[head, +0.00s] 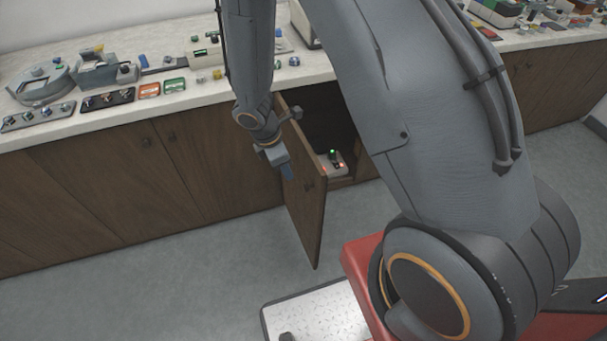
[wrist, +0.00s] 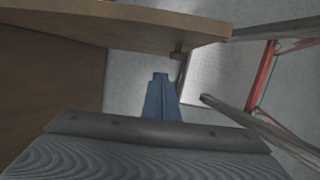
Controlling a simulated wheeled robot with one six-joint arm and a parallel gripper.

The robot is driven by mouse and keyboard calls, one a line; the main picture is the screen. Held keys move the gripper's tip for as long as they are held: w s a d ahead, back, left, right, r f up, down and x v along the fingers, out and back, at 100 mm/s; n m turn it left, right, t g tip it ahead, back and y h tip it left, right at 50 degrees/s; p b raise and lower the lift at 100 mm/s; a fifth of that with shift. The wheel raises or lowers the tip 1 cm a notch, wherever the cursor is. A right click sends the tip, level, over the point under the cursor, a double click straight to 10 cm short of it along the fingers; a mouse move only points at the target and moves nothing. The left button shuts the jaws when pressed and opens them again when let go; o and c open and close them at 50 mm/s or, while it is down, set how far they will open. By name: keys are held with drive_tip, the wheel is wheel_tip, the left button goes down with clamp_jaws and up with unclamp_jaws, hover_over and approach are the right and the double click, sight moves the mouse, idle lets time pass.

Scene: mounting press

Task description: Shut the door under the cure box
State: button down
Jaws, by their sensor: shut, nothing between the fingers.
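The cupboard door (head: 308,205) under the counter stands open, swung out from the cabinet into the room. Its knob (head: 309,187) is on the face turned toward the left. My gripper (head: 289,173) is shut and empty, to the left of the door's outer face, pointing down. In the wrist view the door (wrist: 130,25) crosses the top as a wooden panel, with its knob (wrist: 178,49) just beyond my shut blue fingertips (wrist: 160,76). I cannot tell whether the fingers touch the door. The cure box is not clearly identifiable; my arm hides part of the counter.
A pale device with green and red lights (head: 331,162) sits inside the open cupboard. Closed doors (head: 90,190) line the cabinet to the left. The countertop (head: 130,118) holds several tools and blocks. Grey floor (head: 180,270) is clear in front of the cabinets.

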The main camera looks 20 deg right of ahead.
drive_tip(key=d+f+p, duration=0.1)
drive_tip(key=d+f, duration=0.3)
drive_tip(key=d, duration=0.1)
drive_tip(key=shift+w+f+p, duration=0.2)
drive_tip(key=shift+f+p, duration=0.05)
drive_tip(key=shift+p, duration=0.1)
drive_tip(key=shift+d, duration=0.1)
